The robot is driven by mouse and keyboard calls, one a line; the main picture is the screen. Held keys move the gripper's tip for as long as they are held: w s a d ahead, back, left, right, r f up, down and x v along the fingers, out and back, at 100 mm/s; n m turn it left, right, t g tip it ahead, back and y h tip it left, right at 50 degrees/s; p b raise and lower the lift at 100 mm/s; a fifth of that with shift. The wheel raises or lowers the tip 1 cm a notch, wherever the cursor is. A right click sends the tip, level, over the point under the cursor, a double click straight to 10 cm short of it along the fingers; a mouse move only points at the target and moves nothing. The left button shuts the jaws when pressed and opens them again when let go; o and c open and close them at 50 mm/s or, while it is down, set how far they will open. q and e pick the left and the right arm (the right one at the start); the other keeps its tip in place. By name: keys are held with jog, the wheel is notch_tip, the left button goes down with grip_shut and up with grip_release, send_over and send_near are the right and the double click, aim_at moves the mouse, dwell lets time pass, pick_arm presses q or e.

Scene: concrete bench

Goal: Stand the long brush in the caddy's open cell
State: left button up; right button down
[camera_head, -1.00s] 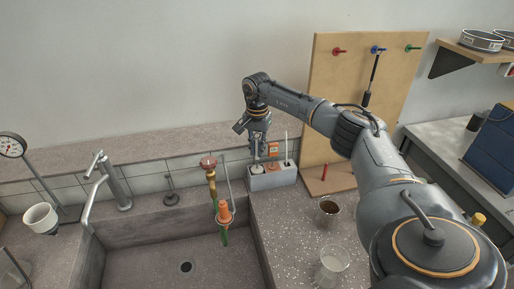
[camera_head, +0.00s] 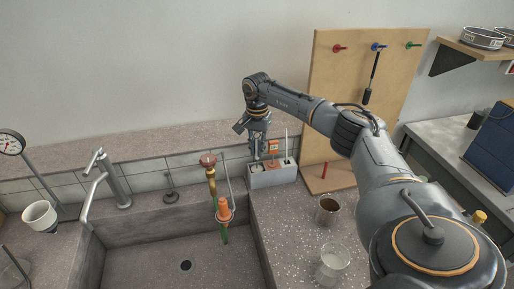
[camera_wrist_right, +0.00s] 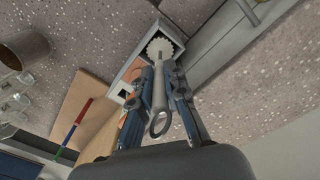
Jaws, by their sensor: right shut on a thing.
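The grey caddy (camera_head: 272,178) stands at the back of the bench, right of the sink; it also shows in the right wrist view (camera_wrist_right: 128,72). My right gripper (camera_head: 260,152) is above its left end, fingers pointing down. In the right wrist view, the gripper (camera_wrist_right: 160,90) is shut on the long brush (camera_wrist_right: 159,92), around its grey handle. The handle's ring end is toward the camera. The round white bristle head lies within the outline of the caddy's dark open cell (camera_wrist_right: 178,38); how deep it sits I cannot tell. My left gripper is not in view.
An orange item (camera_head: 273,147) and a thin upright rod (camera_head: 286,146) stand in the caddy's other part. A pegboard (camera_head: 340,120) rises behind to the right. Two glass vessels (camera_head: 327,208) (camera_head: 332,262) stand in front. The sink (camera_head: 170,255) lies left.

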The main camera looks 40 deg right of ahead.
jog(key=c, duration=1.3)
grip_release()
notch_tip(320, 180, up, 12)
